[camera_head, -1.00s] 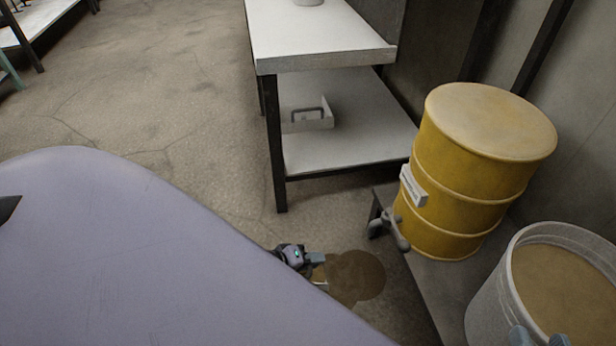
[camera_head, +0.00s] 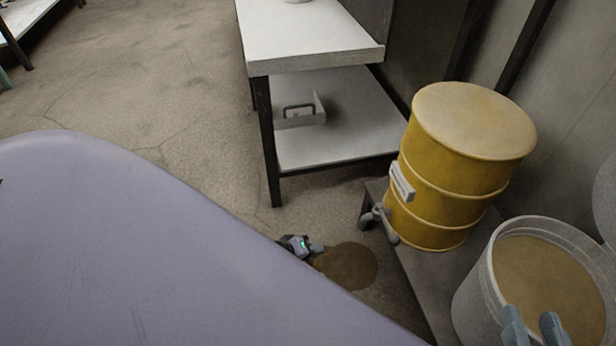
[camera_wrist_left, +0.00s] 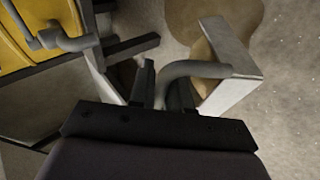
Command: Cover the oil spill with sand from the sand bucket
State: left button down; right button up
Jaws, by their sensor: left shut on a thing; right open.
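The oil spill (camera_head: 350,268) is a dark brown, rounded patch on the floor in the head view. My left gripper (camera_head: 315,249) is beside its left edge, partly hidden by a large lilac surface. In the left wrist view, the left gripper (camera_wrist_left: 160,90) is shut on the curved grey handle of a pale, flat-sided scoop (camera_wrist_left: 232,88). A tan surface shows behind its wall; whether it is sand inside I cannot tell. The sand bucket (camera_head: 473,300), pale and filled with tan sand (camera_head: 550,280), stands lower right. My right gripper (camera_head: 533,328) is open, with its fingertips over the bucket's near side.
A yellow drum (camera_head: 455,180) with a grey tap (camera_head: 380,222) stands on a low stand beside the bucket. A white two-level table (camera_head: 310,50) holds a handled tray (camera_head: 300,112) on its lower shelf. Open floor (camera_head: 150,90) lies to the left.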

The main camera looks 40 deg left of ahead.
pick_arm(q)
jog(key=shift+d, duration=0.1)
jog(key=w+p, duration=0.1)
jog(key=p, duration=0.1)
jog(key=d+g+y+p, duration=0.1)
jog(key=p, duration=0.2)
jog(key=shift+w+d+r+g, duration=0.1)
jog(key=shift+w+d+g, duration=0.1)
jog(key=shift+w+g, duration=0.15)
dwell(0.5)
